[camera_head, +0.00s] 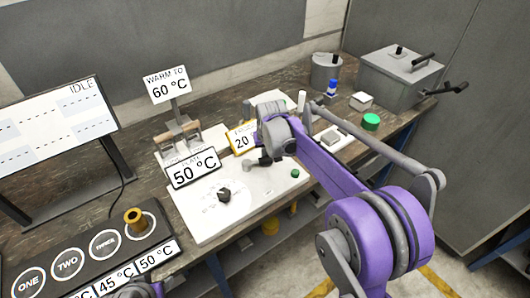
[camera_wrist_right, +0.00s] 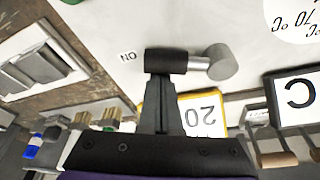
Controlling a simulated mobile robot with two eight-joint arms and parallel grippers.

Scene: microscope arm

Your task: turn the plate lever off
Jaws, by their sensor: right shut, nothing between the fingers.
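The plate lever (camera_head: 264,162) is a short dark handle on the front of the white plate unit. In the right wrist view the lever (camera_wrist_right: 166,61) has a black grip and a grey hub, and its grip points toward the printed ON label (camera_wrist_right: 128,56). My right gripper (camera_head: 276,151) is over the lever in the head view. In the right wrist view its fingers (camera_wrist_right: 164,85) are shut and empty, with the tips at the grip's edge; whether they touch cannot be told. Only a bit of my left arm shows at the bottom edge; its gripper is not seen.
A dial knob (camera_head: 224,194), a 50 °C sign (camera_head: 193,170) and a yellow-edged 20 sign (camera_head: 242,139) stand close by. A green button (camera_head: 295,173) is right of the lever. A black block with numbered rings (camera_head: 82,262) holds a brass piece (camera_head: 135,219).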

